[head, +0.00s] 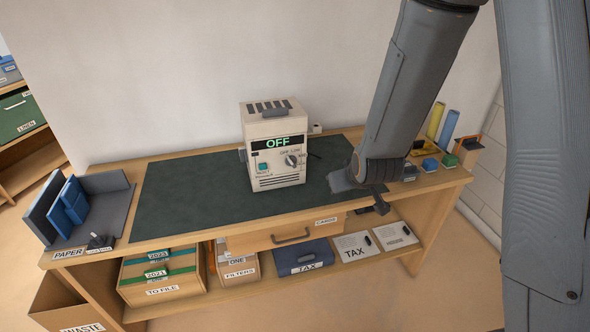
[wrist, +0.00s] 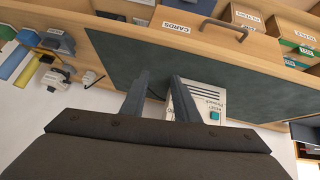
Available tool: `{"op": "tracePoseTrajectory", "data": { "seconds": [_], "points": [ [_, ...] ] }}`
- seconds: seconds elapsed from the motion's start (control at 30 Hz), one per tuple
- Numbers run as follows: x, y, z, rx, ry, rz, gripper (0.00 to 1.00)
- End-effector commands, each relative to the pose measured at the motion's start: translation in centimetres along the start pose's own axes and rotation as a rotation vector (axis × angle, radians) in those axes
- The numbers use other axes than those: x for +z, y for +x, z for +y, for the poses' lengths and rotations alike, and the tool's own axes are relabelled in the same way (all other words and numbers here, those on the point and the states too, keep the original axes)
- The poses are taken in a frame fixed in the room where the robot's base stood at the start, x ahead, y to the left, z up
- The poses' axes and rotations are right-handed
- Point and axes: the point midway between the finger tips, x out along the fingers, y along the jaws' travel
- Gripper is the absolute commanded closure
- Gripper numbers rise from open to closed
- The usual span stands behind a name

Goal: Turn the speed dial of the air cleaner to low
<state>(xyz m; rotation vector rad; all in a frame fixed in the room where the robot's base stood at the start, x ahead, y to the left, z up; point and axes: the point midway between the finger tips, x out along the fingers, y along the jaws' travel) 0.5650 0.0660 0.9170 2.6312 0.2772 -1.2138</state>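The air cleaner (head: 273,143) is a beige box standing upright on the dark green mat. Its display (head: 279,142) reads OFF. The speed dial (head: 292,161) is a round knob on the right of the front face, with OFF and LOW lettering above it. A teal button (head: 263,167) sits to its left. My gripper (wrist: 160,76) is open and empty, with a gap between its two fingers. In the head view it is low over the mat's right end, right of the air cleaner and apart from it. The wrist view shows part of the air cleaner (wrist: 207,102) beside one finger; the dial is hidden there.
The mat (head: 190,190) is bare left of the air cleaner. Blue folders (head: 68,202) stand at the desk's left end. Small coloured items (head: 430,164) and upright tubes (head: 447,130) stand at the right end. A drawer (head: 290,236) and a lower shelf with boxes are below.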

Motion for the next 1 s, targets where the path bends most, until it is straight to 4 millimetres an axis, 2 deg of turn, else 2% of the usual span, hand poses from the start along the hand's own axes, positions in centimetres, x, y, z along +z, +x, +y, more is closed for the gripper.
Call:
{"op": "tracePoseTrajectory", "data": {
  "seconds": [0.03,0.1,0.3,0.43,0.6,0.8,1.0],
  "points": [
    [-0.7,1.9,-0.9,0.002,-0.036,0.062,0.72],
    [-2.0,3.8,-1.9,0.013,-0.085,0.164,0.72],
    [-4.6,7.5,-5.2,0.055,-0.216,0.458,0.72],
    [-5.0,8.2,-7.4,0.089,-0.283,0.629,0.72],
    [-4.7,7.8,-9.4,0.129,-0.337,0.792,0.72],
    [-4.6,7.4,-10.1,0.153,-0.358,0.871,0.72],
    [-6.6,8.6,-10.2,0.156,-0.359,0.88,0.72]
  ]
}}
